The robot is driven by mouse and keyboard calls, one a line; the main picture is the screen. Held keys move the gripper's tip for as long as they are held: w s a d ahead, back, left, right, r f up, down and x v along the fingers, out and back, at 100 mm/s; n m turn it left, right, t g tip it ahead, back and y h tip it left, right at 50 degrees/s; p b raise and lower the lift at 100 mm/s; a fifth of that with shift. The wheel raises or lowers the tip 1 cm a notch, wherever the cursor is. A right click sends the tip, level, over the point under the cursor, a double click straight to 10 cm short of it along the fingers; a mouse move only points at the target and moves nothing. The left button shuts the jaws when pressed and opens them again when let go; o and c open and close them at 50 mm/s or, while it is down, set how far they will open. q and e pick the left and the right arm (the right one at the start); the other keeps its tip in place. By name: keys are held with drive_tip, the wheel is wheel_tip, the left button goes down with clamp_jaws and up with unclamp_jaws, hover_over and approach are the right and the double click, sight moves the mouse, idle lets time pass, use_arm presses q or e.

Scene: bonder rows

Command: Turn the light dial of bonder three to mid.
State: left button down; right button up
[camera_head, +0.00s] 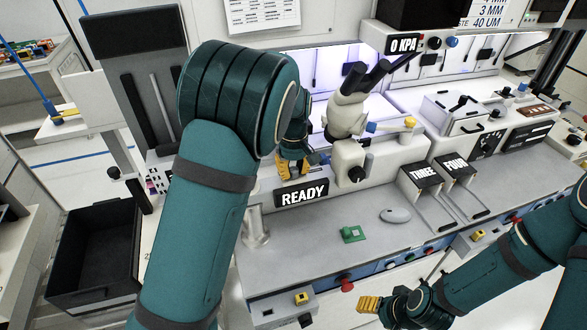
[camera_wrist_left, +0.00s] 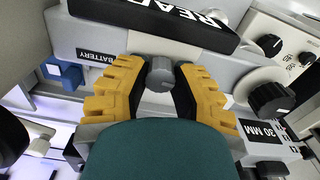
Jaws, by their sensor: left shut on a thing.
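My left gripper (camera_head: 291,170) is behind the READY sign (camera_head: 303,195), left of the white microscope (camera_head: 347,108). In the left wrist view its yellow fingers (camera_wrist_left: 160,76) are shut on a small grey dial (camera_wrist_left: 160,74), one finger on each side.
A THREE sign (camera_head: 424,176) and a FOUR sign (camera_head: 456,166) stand right of the microscope. A black knob (camera_wrist_left: 271,98) and a BATTERY label (camera_wrist_left: 97,56) flank the left gripper. A green piece (camera_head: 352,234) and a grey mouse (camera_head: 395,215) lie on the bench. A black bin (camera_head: 95,250) stands left.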

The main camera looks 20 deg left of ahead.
use_arm(q)
drive_tip(key=m, duration=0.5)
drive_tip(key=shift+w, duration=0.1)
drive_tip(key=m, duration=0.6)
drive_tip(key=shift+m, duration=0.4)
drive_tip(key=m, duration=0.5)
drive_tip(key=shift+d+p, duration=0.1)
drive_tip(key=shift+p, duration=0.25)
drive_tip(key=m, duration=0.5)
drive_tip(key=shift+p, duration=0.3)
drive_tip(key=shift+d+m, duration=0.1)
drive_tip(key=shift+m, duration=0.3)
drive_tip(key=c, duration=0.7)
unclamp_jaws()
